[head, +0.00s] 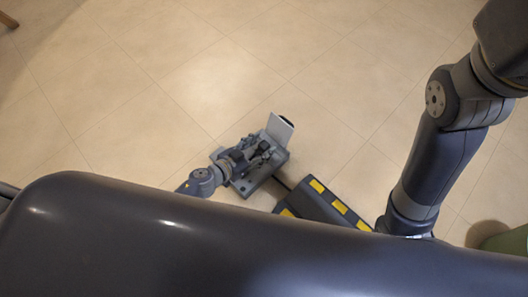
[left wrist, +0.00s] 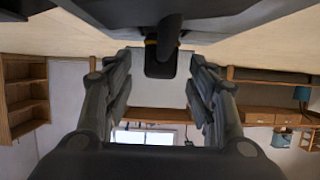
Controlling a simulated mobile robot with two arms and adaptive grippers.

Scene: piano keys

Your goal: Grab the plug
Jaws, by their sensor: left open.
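My left gripper (head: 265,154) is low over the floor in the head view, beside a grey block with a pale upright plate (head: 279,129). In the left wrist view, the open fingers of my left gripper (left wrist: 159,65) stand apart on both sides. A dark rounded piece (left wrist: 168,38) over a dark squarish patch shows between them, near the top; it may be the plug, but I cannot tell for sure. The fingers do not appear to touch it. No plug can be made out clearly in the head view. My right gripper is out of view.
Pale tiled floor (head: 130,70) lies open around and beyond the left gripper. A green object (head: 505,240) stands at the right edge. In the left wrist view, the room appears upside down, with wooden shelves (left wrist: 22,95) at the left and a wooden cabinet (left wrist: 262,115) at the right.

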